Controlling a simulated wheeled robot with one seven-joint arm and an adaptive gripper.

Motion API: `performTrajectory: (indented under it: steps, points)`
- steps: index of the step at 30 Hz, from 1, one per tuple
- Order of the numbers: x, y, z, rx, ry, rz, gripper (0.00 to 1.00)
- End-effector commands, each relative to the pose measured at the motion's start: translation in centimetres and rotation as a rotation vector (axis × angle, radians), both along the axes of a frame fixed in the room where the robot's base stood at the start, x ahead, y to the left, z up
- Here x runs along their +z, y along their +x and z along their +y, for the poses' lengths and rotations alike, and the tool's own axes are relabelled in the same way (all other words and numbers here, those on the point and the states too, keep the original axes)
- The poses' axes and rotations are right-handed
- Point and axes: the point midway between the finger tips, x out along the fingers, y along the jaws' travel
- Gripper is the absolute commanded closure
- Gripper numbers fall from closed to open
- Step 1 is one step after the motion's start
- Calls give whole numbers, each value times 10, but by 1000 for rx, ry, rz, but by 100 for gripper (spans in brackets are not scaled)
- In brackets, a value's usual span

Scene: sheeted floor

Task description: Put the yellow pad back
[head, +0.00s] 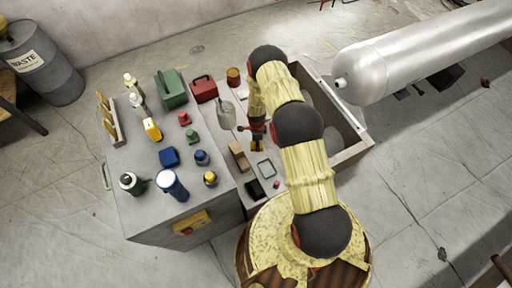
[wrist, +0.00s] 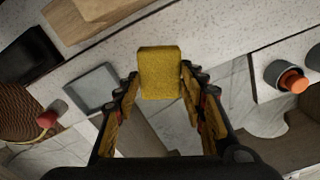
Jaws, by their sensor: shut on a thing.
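The yellow pad (wrist: 160,72) is a small, rounded block in the wrist view. It sits between the fingertips of my gripper (wrist: 160,84), which is shut on it. In the head view my gripper (head: 257,132) hangs over the right part of the grey worktop, with the pad (head: 257,146) a small yellow patch at its tips. Whether the pad touches the surface below cannot be told. Where the pad belongs is not clear from these views.
Near the gripper are a wooden block (head: 238,155), a grey square tray (head: 266,169) and a black box (head: 254,190). Bottles, a green box (head: 172,89) and a red box (head: 203,89) crowd the left worktop (head: 140,215). A large silver cylinder (head: 420,58) is at right.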

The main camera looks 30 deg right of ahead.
Motion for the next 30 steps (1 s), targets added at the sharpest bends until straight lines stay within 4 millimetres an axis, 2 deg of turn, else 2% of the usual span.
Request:
performTrajectory:
  steps: [4, 9, 10, 11, 16, 17, 26, 30]
  points:
    - [-13, 8, 5, 2, 0, 0, 87]
    - [-39, 6, 4, 0, 1, 2, 87]
    - [-41, 6, 4, 0, 0, 1, 87]
    - [-41, 7, 3, 0, 0, 0, 91]
    - [-39, 7, 3, 0, 0, -2, 91]
    - [-39, 7, 3, 0, 0, -2, 58]
    - [-39, 7, 3, 0, 0, -1, 41]
    - [-39, 6, 3, 1, 0, 0, 41]
